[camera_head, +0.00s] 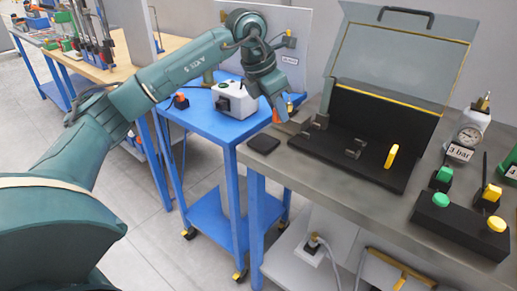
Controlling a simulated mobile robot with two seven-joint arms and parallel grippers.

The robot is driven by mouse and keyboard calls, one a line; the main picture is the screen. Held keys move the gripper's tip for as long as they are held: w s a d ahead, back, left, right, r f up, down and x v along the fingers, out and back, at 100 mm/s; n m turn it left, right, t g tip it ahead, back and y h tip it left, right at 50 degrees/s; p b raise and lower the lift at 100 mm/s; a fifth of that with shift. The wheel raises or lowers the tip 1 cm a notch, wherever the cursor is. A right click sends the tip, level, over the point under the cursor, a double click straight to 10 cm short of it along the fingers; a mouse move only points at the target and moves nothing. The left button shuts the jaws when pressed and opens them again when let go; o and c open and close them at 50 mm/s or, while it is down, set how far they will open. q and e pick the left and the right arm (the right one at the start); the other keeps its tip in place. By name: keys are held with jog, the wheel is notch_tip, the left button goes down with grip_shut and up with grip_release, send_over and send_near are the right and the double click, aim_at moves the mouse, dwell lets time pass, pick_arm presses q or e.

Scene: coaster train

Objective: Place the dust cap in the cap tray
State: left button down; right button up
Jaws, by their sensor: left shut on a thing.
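My left gripper (281,108) reaches over from the left and points down near the corner between the blue cart and the grey bench. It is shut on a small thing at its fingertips. A bit of orange (276,117) shows there, but it is too small to tell if this is the dust cap. A small flat black square (263,144) lies on the bench's left corner, just below and left of the gripper; it may be the cap tray, but I cannot tell. My right gripper is out of view.
A black fixture (385,176) with a raised clear lid (395,55) and a yellow handle (391,156) stands on the grey bench (395,205). A pressure gauge (468,137) and a button box (460,226) are at right. A white device (234,99) stands on the blue cart (205,121).

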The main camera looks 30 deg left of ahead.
pick_arm(q)
jog(key=w+a+n+y+b, duration=0.25)
jog(key=a+n, duration=0.25)
jog(key=n, duration=0.4)
jog(key=y, duration=0.1)
send_over(265, 140)
jog(key=s, duration=0.1)
jog(key=shift+n, duration=0.4)
jog(key=f, duration=0.6)
jog(key=shift+s+d+f, duration=0.15)
jog(key=shift+s, duration=0.05)
jog(key=shift+f, duration=1.8)
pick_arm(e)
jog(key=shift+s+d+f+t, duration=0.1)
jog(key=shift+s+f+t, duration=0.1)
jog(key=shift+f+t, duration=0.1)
pick_arm(q)
jog(key=c, duration=1.7)
grip_release()
jog(key=shift+f, duration=0.2)
jog(key=o, duration=0.4)
jog(key=shift+o, duration=0.2)
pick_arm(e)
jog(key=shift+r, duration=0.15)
pick_arm(q)
jog(key=shift+r, duration=0.15)
